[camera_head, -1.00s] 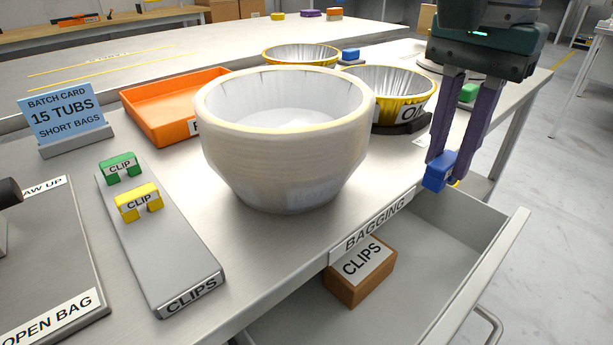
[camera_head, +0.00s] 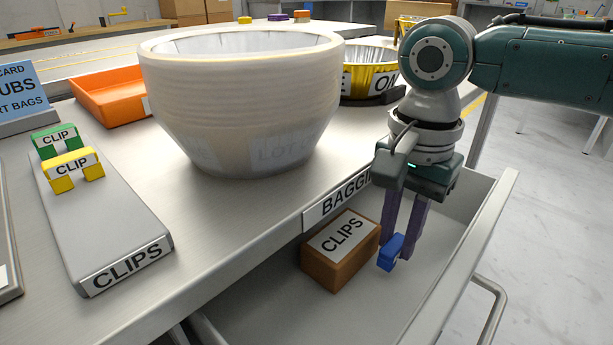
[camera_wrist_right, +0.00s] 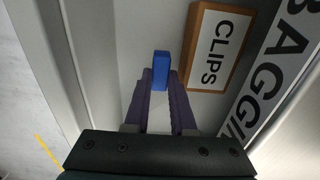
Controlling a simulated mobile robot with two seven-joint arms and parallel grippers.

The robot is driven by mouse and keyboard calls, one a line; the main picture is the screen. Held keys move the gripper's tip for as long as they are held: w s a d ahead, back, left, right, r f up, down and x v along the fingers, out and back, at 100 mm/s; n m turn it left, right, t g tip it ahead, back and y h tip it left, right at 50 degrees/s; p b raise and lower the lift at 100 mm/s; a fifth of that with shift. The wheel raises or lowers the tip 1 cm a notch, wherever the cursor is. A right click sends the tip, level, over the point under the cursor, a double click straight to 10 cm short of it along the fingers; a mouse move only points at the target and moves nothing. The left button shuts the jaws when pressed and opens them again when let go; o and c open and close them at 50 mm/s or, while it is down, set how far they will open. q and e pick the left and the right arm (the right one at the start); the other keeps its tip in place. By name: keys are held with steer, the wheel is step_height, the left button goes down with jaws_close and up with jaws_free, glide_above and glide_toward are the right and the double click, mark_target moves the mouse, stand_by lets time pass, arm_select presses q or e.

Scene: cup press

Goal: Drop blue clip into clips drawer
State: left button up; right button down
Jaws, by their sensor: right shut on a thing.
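The blue clip (camera_head: 391,252) is held between the purple fingers of my right gripper (camera_head: 402,240), which is shut on it. The clip is inside the outline of the open drawer (camera_head: 290,318), to the right of a brown box labelled CLIPS (camera_head: 334,268). In the right wrist view the blue clip (camera_wrist_right: 161,70) is at the fingertips (camera_wrist_right: 161,82), left of the CLIPS box (camera_wrist_right: 218,50) and apart from it. The clip appears low over the drawer floor; whether it touches the floor I cannot tell. My left gripper is out of view.
A large cream tub (camera_head: 240,100) stands on the bench above the drawer. A CLIPS rack (camera_head: 105,230) holds a green clip (camera_head: 55,140) and a yellow clip (camera_head: 74,168). The drawer's side wall (camera_head: 465,245) rises right of my gripper. An orange tray (camera_head: 115,98) sits behind.

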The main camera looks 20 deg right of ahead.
mark_target(397, 241)
steer(key=shift+f, duration=0.2)
steer(key=shift+f, duration=0.35)
steer(key=c, duration=1)
jaws_free()
steer(key=shift+r, duration=0.1)
step_height(397, 241, up, 13)
steer(key=p, duration=0.5)
steer(key=shift+p, duration=0.35)
